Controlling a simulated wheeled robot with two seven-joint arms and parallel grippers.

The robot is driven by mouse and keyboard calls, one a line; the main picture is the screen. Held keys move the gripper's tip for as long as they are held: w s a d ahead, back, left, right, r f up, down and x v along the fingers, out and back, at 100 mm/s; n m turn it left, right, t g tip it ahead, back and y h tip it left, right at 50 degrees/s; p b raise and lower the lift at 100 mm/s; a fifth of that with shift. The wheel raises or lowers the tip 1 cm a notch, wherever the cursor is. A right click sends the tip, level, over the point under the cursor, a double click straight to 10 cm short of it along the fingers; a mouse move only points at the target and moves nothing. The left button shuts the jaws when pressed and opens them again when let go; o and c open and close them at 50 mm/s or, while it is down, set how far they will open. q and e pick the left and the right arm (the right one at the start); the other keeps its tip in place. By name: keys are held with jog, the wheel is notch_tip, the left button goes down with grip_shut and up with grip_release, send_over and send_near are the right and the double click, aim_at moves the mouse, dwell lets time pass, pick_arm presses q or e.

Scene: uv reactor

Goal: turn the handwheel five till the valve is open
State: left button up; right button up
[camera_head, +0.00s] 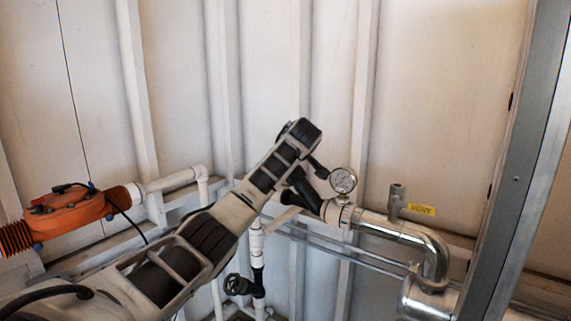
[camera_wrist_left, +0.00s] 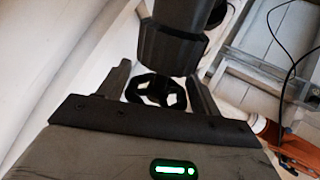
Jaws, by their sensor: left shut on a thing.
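A black handwheel (camera_wrist_left: 156,91) with a lobed rim and openings shows in the left wrist view. It sits below the end of a thick black valve body (camera_wrist_left: 172,45). My left gripper (camera_wrist_left: 158,76) has one finger on each side of the wheel and is shut on it. In the head view my left arm reaches up from the lower left, and its wrist hides this wheel. The black valve body (camera_head: 303,190) shows there beside the pipe. No number is readable on the wheel. My right gripper is not in view.
A round gauge (camera_head: 343,180) stands on the silver pipe (camera_head: 393,229), near a yellow VENT label (camera_head: 421,209). Another black handwheel (camera_head: 237,285) is lower down on a white pipe. An orange actuator (camera_head: 68,212) is at left. A grey post (camera_head: 520,165) stands at right.

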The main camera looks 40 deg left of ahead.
pick_arm(q)
jog(key=shift+w+r, duration=0.1)
jog(key=shift+r, duration=0.4)
jog(key=o, duration=0.8)
jog(key=shift+o, duration=0.3)
jog(key=shift+d+f, duration=0.1)
jog(key=shift+f, duration=0.05)
jog(key=shift+d, duration=0.2)
jog(key=b+v, duration=0.3)
jog(key=v, duration=1.2)
jog(key=shift+s+r+b, duration=0.25)
jog(key=shift+b, duration=0.1)
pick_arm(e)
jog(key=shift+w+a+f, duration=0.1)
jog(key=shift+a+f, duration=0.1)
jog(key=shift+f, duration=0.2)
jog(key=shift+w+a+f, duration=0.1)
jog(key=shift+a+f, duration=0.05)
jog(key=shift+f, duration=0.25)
